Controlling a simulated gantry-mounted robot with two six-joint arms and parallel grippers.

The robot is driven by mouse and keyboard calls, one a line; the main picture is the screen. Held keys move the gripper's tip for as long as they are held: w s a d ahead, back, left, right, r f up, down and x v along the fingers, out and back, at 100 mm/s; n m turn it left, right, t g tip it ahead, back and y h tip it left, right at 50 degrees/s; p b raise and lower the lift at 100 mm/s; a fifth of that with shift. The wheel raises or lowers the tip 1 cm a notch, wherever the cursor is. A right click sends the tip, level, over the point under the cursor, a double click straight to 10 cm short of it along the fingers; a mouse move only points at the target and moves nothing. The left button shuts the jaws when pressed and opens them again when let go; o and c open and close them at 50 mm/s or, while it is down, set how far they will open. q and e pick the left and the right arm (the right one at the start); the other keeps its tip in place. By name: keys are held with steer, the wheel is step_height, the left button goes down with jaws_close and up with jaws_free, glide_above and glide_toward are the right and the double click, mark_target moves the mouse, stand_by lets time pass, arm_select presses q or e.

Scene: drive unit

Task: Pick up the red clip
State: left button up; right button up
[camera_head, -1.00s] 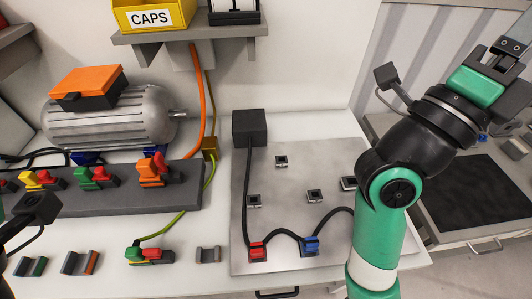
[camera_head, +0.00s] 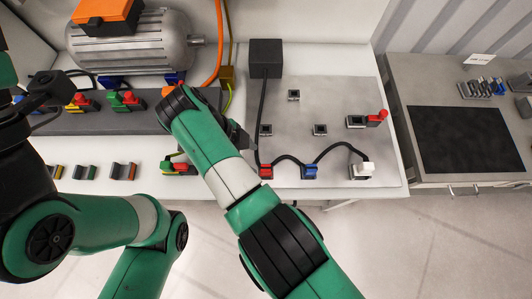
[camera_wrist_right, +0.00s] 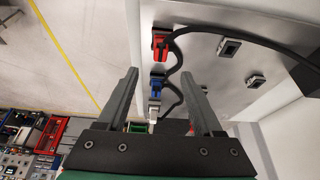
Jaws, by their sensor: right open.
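The red clip (camera_head: 266,171) sits at the front left of the metal plate (camera_head: 340,95), with a black cable running to it. It also shows in the right wrist view (camera_wrist_right: 161,42), beyond the fingertips and above the blue clip. My right gripper (camera_head: 243,138) is largely hidden behind its own arm in the head view, just left of the plate and up-left of the red clip. In the right wrist view my right gripper (camera_wrist_right: 160,74) has its two fingers apart, with no object held. My left arm is at the lower left; its fingers do not show.
A blue clip (camera_head: 310,172) and a white clip (camera_head: 362,170) stand right of the red clip, linked by cable. A red-levered connector (camera_head: 376,117) and empty sockets sit on the plate. A dark box (camera_head: 266,58) stands behind. A red-green connector (camera_head: 178,168) lies left.

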mark_target(266, 168)
steer(key=x, duration=0.5)
steer(key=shift+f, duration=0.1)
steer(key=b+x, duration=0.1)
steer(key=x, duration=0.4)
steer(key=shift+d+b, duration=0.15)
steer(key=shift+b, duration=0.15)
jaws_close()
